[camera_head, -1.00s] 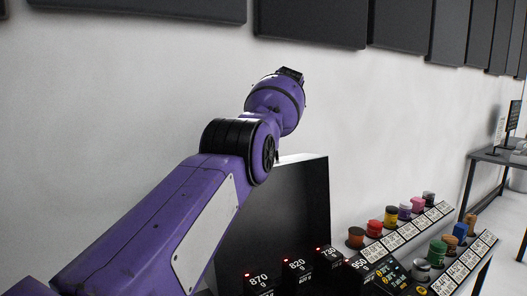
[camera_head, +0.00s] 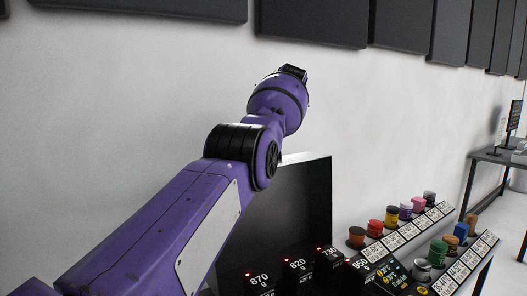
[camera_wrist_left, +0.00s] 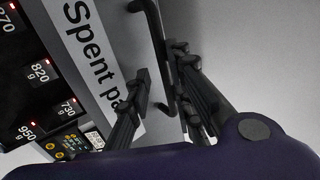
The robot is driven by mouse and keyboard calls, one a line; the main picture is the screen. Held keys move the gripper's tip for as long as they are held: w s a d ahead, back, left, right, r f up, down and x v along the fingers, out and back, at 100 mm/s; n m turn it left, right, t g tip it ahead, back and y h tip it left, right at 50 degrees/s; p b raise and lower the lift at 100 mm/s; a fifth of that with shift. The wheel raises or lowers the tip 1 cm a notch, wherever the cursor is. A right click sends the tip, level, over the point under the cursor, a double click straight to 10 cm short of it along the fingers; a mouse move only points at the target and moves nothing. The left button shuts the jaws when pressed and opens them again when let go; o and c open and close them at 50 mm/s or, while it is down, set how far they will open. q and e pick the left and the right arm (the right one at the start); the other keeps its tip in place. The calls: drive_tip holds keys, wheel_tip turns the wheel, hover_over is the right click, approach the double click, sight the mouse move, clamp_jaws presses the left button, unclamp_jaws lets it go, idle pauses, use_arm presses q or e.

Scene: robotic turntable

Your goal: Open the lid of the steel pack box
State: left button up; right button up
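The pack box shows in the left wrist view as a grey panel (camera_wrist_left: 72,62) with a white label (camera_wrist_left: 100,55) reading "Spent pa", the rest cut off. A black bar handle (camera_wrist_left: 157,45) stands along its edge. My left gripper (camera_wrist_left: 165,98) is open, its fingers apart, with part of the handle showing between them; contact cannot be told. In the head view a tall dark panel (camera_head: 290,215) stands behind the scales, partly hidden by my purple left arm. The left fingers are hidden there. My right gripper is not in view.
Several scale displays (camera_head: 297,264) stand in front of the dark panel. Coloured spools (camera_head: 391,216) sit on a labelled rack to the right. A grey desk (camera_head: 490,157) stands far right. Dark panels hang high on the white wall.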

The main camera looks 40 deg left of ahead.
use_arm(q)
drive_tip(key=v, duration=1)
drive_tip(key=shift+r, duration=0.4)
drive_tip(key=shift+s, duration=0.1)
